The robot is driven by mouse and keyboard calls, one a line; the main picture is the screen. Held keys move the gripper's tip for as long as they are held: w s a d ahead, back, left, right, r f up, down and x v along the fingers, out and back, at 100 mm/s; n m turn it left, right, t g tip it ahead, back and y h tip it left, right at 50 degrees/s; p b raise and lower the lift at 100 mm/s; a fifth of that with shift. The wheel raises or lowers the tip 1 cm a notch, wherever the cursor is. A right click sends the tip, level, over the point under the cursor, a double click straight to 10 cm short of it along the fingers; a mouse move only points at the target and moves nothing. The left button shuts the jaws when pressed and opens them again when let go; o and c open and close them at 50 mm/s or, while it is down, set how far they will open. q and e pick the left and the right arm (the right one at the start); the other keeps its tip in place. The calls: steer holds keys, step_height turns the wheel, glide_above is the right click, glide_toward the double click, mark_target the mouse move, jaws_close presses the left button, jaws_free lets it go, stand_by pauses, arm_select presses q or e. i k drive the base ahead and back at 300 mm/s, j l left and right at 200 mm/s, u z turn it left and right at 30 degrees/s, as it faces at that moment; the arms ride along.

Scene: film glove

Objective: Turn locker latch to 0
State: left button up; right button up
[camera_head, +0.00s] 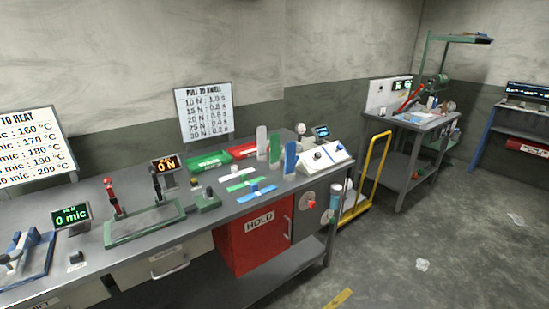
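A red locker (252,240) marked HOLD hangs under the right end of the long grey workbench. A small upright handle or latch piece (289,225) shows near the locker's right edge; it is too small to tell its setting. Right of it, a grey end panel (299,222) carries a round plate with a red knob (311,204). No 0 mark for a latch can be read here. Neither of my grippers is in view.
The workbench (227,202) holds a lever press (145,222), displays, red and green trays, colored strips and a white control box (323,157). A yellow-framed cart (374,178) stands right of the bench. Grey floor (430,230) is mostly clear at right, with scattered scraps.

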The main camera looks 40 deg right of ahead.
mark_target(312, 204)
steer(key=z, duration=1.45)
